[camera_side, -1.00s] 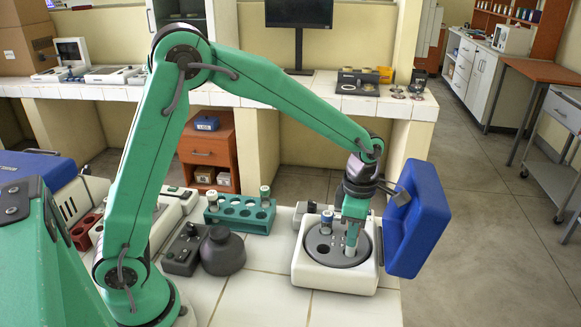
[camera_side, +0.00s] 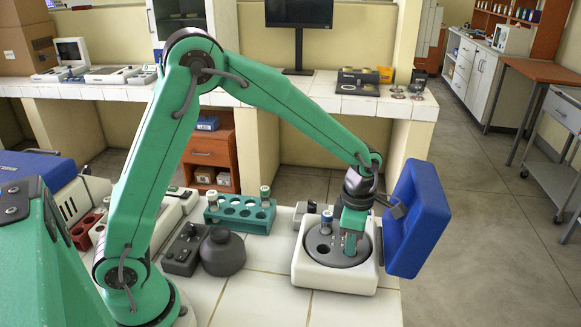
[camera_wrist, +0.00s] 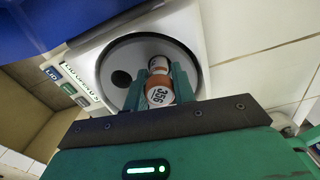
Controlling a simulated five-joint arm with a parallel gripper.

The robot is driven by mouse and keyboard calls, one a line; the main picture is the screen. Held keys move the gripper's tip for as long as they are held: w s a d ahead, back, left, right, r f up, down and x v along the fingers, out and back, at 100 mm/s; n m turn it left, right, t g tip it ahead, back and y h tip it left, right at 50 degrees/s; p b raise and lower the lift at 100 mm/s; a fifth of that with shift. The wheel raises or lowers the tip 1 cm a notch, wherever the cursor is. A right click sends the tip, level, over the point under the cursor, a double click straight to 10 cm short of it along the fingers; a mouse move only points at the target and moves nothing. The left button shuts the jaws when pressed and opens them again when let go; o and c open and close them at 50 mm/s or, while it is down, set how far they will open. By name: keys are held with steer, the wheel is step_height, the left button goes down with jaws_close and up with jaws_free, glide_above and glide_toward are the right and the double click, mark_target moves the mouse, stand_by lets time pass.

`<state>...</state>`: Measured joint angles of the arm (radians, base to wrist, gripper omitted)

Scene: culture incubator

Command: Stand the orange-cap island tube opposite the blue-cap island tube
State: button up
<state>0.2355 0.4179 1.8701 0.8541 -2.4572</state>
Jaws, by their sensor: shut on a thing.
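My gripper (camera_side: 351,246) is shut on the orange-cap tube (camera_wrist: 160,95), whose cap is marked 356 in the wrist view. Its fingertips are down close to the grey rotor (camera_side: 357,257) of a white centrifuge. The tube's lower part is hidden, apparently in the rotor, at the front right in the side view. The blue-cap tube (camera_side: 326,220) stands upright at the rotor's back left. In the wrist view, a tube that appears to be it (camera_wrist: 158,63) stands just beyond the orange cap. An empty dark hole (camera_wrist: 121,78) shows to its left.
The centrifuge's blue lid (camera_side: 417,220) stands open close to the right of my gripper. A green rack (camera_side: 240,216) with tubes stands at the left. A dark round-topped device (camera_side: 222,252) and a grey control box (camera_side: 183,249) stand nearby. White tiles in front are clear.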

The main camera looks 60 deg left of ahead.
steer(key=o, duration=1.4)
steer(key=shift+r, duration=0.1)
steer(key=shift+r, duration=3.7)
